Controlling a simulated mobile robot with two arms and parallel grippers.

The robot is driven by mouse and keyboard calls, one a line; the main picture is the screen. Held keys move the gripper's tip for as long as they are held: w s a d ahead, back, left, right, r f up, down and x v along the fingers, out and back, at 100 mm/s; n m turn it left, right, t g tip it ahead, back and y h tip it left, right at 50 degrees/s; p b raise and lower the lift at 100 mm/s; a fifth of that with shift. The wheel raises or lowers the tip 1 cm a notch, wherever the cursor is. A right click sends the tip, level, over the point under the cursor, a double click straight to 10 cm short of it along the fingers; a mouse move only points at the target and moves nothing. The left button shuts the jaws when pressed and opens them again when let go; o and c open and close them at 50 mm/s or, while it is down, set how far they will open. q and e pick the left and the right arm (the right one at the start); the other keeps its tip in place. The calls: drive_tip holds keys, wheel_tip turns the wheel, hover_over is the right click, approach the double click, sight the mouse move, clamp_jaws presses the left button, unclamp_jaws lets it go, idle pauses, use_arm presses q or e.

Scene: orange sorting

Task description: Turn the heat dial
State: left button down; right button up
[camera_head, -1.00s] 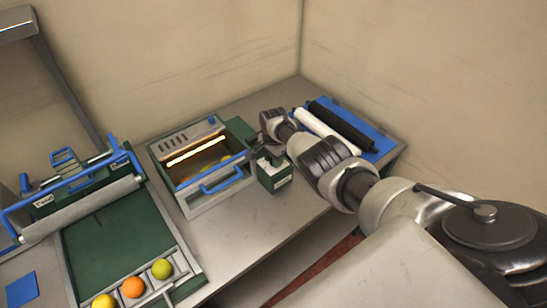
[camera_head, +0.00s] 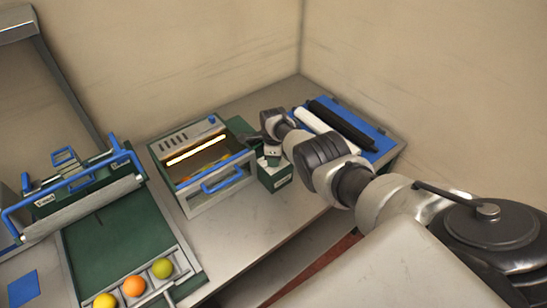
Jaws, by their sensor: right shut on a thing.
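The heater box (camera_head: 196,207) is a grey and green unit with a glowing bar inside, a blue front handle and a dark green right part. Oranges show partly behind its front. My right gripper (camera_head: 258,143) is at the right side of this box, above the small green box. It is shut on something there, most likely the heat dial. The dial itself is hidden by the fingers and wrist, so its angle cannot be read. A small blue knob (camera_head: 212,119) stands on the box's back top edge, clear of the gripper. My left gripper is out of view.
A small green box (camera_head: 280,182) with white contents stands just below the gripper. A blue tray (camera_head: 385,145) with a white and a black roller lies to the right. A green sorting tray (camera_head: 105,250) with several fruits is at left. The front counter is clear.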

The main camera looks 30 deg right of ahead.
drive_tip(key=shift+d+r+m, duration=0.1)
drive_tip(key=shift+m, duration=0.3)
drive_tip(key=o, duration=0.9)
wheel_tip(320, 180, up, 6)
drive_tip(key=p, duration=0.4)
drive_tip(key=shift+p, duration=0.35)
drive_tip(key=shift+b, duration=0.4)
drive_tip(key=shift+r, duration=2.35)
